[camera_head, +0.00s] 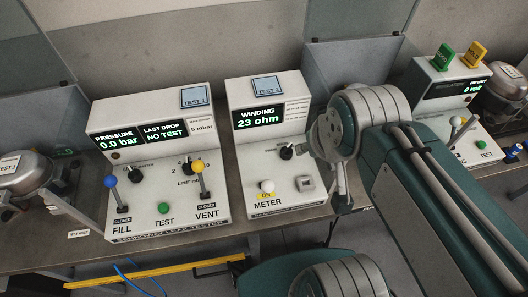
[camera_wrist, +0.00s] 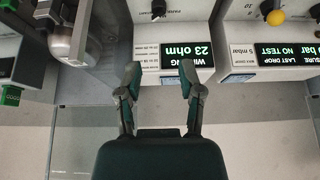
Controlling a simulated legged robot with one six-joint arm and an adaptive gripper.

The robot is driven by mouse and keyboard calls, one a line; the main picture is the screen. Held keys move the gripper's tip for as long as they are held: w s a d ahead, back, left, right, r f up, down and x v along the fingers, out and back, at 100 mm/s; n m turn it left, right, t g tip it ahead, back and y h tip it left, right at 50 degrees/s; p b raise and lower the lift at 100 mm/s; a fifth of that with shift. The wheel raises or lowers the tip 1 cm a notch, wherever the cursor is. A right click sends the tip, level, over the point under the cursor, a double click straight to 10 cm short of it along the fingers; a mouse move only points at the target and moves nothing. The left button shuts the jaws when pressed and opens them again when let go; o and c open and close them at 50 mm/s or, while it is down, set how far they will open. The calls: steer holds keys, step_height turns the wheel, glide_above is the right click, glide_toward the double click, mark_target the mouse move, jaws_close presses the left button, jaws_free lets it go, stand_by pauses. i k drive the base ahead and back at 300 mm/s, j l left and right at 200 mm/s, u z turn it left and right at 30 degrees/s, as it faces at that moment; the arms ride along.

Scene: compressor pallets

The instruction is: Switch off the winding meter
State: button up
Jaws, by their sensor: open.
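The winding meter (camera_head: 244,155) is a white sloped box on the bench in the middle of the head view. Its lit display (camera_head: 258,117) reads "WINDING 23 ohm". A pale round button or lever top (camera_head: 267,186) sits above the word METER, beside a square grey fitting (camera_head: 305,184). A black knob (camera_head: 287,152) is higher on its face. In the wrist view the meter (camera_wrist: 172,42) appears upside down beyond my gripper (camera_wrist: 160,73), which is open with nothing between its fingers. In the head view my arm is right of the meter, its fingers hard to make out.
A leak tester (camera_head: 150,175) with a blue lever (camera_head: 110,182) and a yellow lever (camera_head: 198,167) stands left of the meter. Another tester (camera_head: 430,88) with green and yellow tags is at right. A yellow bar (camera_head: 160,270) lies below the bench edge.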

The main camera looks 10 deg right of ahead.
mark_target(267, 186)
steer(key=l+u, duration=0.4)
steer(key=k+l+u, duration=0.2)
steer(key=l, duration=0.2)
steer(key=l+u, duration=0.15)
steer(key=l, duration=0.25)
